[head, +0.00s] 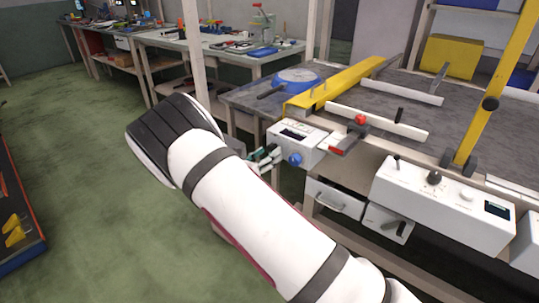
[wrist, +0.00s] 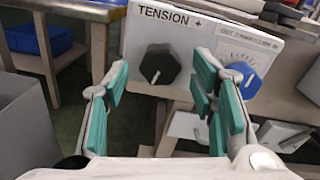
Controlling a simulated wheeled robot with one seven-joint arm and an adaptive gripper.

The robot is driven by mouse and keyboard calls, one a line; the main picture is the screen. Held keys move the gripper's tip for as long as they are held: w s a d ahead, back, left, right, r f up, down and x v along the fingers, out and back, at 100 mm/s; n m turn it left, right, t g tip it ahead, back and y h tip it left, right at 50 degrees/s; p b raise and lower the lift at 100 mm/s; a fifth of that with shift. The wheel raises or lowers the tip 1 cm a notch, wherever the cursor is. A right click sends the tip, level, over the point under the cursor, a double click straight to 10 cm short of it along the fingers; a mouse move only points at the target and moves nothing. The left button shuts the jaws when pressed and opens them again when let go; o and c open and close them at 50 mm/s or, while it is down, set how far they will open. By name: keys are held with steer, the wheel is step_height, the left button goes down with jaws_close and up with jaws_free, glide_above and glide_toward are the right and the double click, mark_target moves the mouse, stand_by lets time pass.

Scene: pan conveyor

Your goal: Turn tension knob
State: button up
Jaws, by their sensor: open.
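The tension knob (wrist: 159,64) is a black dial with a white pointer line on a white box (wrist: 191,30) printed "TENSION +". In the wrist view it lies straight ahead, between the two green-padded fingers of my gripper (wrist: 165,100). My gripper is open and appears short of the knob, not touching it. A blue knob (wrist: 243,78) with a scale above it sits to the right, behind the right finger. In the head view my gripper (head: 267,159) is at the left of the white box (head: 299,135); the black knob is hidden there and the blue knob (head: 295,159) shows.
A longer white control box (head: 440,195) with several knobs is to the right. The conveyor bed (head: 460,120) lies behind.

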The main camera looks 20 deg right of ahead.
steer(key=shift+x, duration=0.85)
steer(key=shift+c, duration=0.2)
steer(key=c, duration=1.1)
steer(key=shift+m, duration=0.3)
steer(key=shift+a+m+b, duration=0.1)
steer(key=shift+m+b, duration=0.3)
steer(key=shift+m, duration=2.2)
steer(key=shift+f, duration=0.1)
